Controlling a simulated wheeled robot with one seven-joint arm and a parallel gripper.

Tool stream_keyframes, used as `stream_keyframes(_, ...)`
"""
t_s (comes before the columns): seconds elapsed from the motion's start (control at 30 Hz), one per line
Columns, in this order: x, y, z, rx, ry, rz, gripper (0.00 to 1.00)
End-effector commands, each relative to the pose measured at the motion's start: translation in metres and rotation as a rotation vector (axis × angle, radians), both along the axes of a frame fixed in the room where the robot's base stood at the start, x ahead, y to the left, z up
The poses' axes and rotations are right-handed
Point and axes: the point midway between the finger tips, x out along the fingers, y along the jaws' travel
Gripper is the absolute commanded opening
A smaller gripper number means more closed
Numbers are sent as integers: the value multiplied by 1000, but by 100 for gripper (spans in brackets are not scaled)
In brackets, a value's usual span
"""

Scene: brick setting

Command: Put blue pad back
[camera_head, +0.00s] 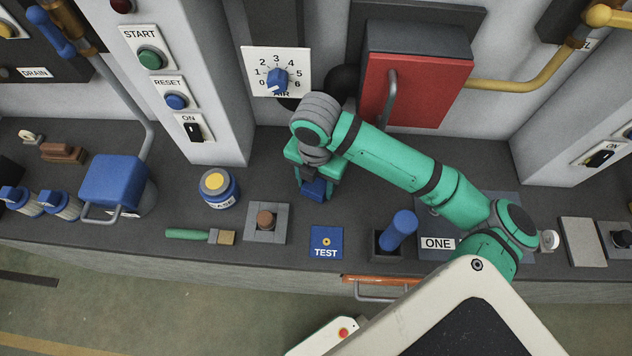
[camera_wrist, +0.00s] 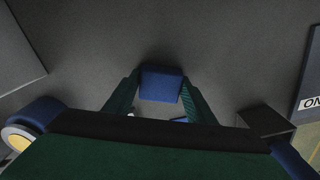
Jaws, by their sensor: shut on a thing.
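My gripper (camera_head: 314,193) is over the counter, below the numbered dial, pointing down. It is shut on a blue block, the blue pad (camera_head: 313,188). In the wrist view the blue pad (camera_wrist: 160,84) sits between the two green fingers, with one finger against each side. A square blue plate marked TEST (camera_head: 326,238) with a small round yellow spot lies in front of the gripper, near the counter's front edge. I cannot tell how high the pad is above the counter.
Left of the plate are a grey block with a brown knob (camera_head: 265,220), a brush (camera_head: 200,236) and a blue jar with a yellow top (camera_head: 219,188). To the right, a blue cylinder (camera_head: 399,229) leans in a dark holder. A red box (camera_head: 415,88) hangs behind my arm.

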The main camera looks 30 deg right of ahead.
Motion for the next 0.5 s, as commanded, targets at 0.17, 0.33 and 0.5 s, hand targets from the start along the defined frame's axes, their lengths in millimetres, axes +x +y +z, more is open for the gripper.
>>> stream_keyframes(0.17,0,0,-1,0,0,0,29)
stream_keyframes(0.33,0,0,-2,0,0,0,69)
stream_keyframes(0.5,0,0,-2,0,0,-1,69)
